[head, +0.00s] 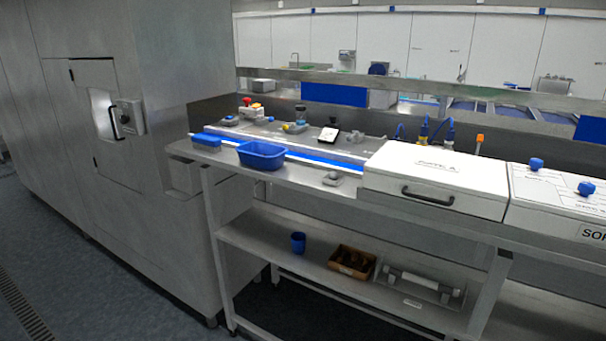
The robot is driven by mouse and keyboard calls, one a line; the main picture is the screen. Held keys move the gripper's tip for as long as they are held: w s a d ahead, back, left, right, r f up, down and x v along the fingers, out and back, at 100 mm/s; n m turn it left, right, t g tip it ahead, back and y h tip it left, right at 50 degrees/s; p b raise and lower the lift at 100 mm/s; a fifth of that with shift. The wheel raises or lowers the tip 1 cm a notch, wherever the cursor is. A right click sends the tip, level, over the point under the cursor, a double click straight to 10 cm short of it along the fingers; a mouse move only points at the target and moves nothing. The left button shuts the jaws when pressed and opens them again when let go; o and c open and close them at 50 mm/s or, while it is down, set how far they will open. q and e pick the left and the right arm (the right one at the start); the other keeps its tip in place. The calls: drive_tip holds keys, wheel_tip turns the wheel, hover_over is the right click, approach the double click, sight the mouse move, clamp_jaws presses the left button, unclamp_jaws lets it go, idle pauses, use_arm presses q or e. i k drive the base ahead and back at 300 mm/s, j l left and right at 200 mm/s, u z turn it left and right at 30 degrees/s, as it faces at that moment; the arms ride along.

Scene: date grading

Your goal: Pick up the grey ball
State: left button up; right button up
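I cannot pick out a grey ball with certainty. A small grey rounded object (333,178) lies near the front edge of the steel worktop (299,177), right of the blue tub. It is too small to tell whether it is a ball. Neither of my grippers is in view.
A blue tub (261,155) and a blue block (206,140) stand at the worktop's left end. A white lidded box (436,175) fills its right part. The lower shelf holds a blue cup (298,242) and a brown crate (352,261). The floor (110,285) in front is clear.

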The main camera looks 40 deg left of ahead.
sight(333, 175)
drive_tip(key=u, duration=1)
